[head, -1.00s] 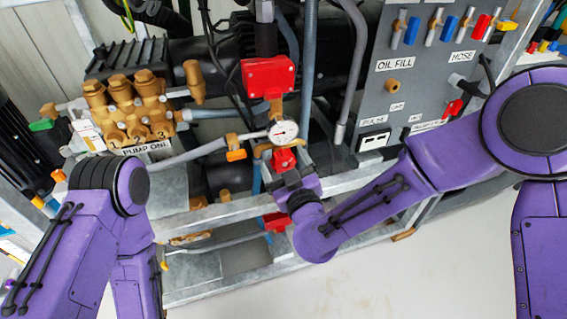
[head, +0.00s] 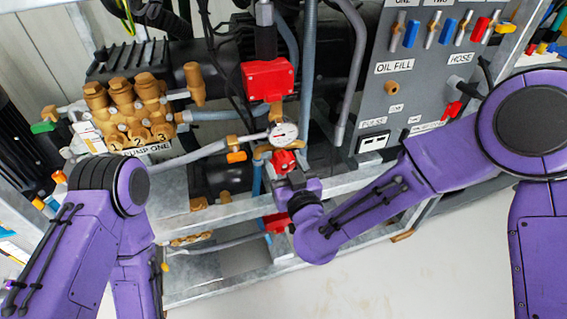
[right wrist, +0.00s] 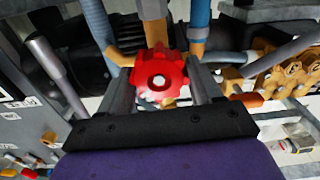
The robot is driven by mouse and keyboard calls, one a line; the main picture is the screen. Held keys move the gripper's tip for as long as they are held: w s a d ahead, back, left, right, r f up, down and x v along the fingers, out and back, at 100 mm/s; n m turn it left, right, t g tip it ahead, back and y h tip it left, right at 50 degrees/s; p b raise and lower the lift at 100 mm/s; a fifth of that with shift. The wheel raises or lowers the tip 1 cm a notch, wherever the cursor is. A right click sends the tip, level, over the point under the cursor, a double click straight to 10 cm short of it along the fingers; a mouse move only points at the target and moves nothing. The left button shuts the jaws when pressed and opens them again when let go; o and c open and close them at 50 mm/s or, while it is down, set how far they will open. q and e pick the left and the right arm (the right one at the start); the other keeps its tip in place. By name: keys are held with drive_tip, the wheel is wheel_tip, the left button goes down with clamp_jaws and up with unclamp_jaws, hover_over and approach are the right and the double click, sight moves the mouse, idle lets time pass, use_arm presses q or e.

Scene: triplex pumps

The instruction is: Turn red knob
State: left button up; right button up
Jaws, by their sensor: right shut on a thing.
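The red knob (head: 284,161) is a small lobed handwheel just below the round pressure gauge (head: 283,132) in the head view. In the right wrist view the knob (right wrist: 160,78) faces the camera, with a pale hub in its middle. My right gripper (head: 284,172) is at the knob. In the wrist view its two fingers (right wrist: 162,92) stand on either side of the knob, and it is shut on it. My left arm is at the left of the head view, but its gripper does not show.
A larger red box (head: 268,80) sits above the gauge. An orange-tipped lever (head: 236,157) is close left of it. Brass pump heads (head: 125,110) are at left, a grey labelled panel (head: 415,80) at right. Metal frame rails (head: 220,215) run below, with bare floor in front.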

drive_tip(key=m, duration=0.4)
drive_tip(key=shift+m, duration=0.3)
drive_tip(key=m, duration=0.5)
drive_tip(key=shift+d+f+m+p, duration=0.1)
drive_tip(key=shift+d+m+p, duration=0.05)
drive_tip(key=shift+m+p, duration=0.15)
drive_tip(key=m, duration=0.4)
drive_tip(key=shift+w+m, duration=0.1)
drive_tip(key=shift+m, duration=0.2)
drive_tip(key=m, duration=0.4)
drive_tip(key=shift+d+f, duration=0.1)
drive_tip(key=shift+f, duration=0.05)
drive_tip(key=shift+m+b, duration=0.3)
drive_tip(key=o, duration=1)
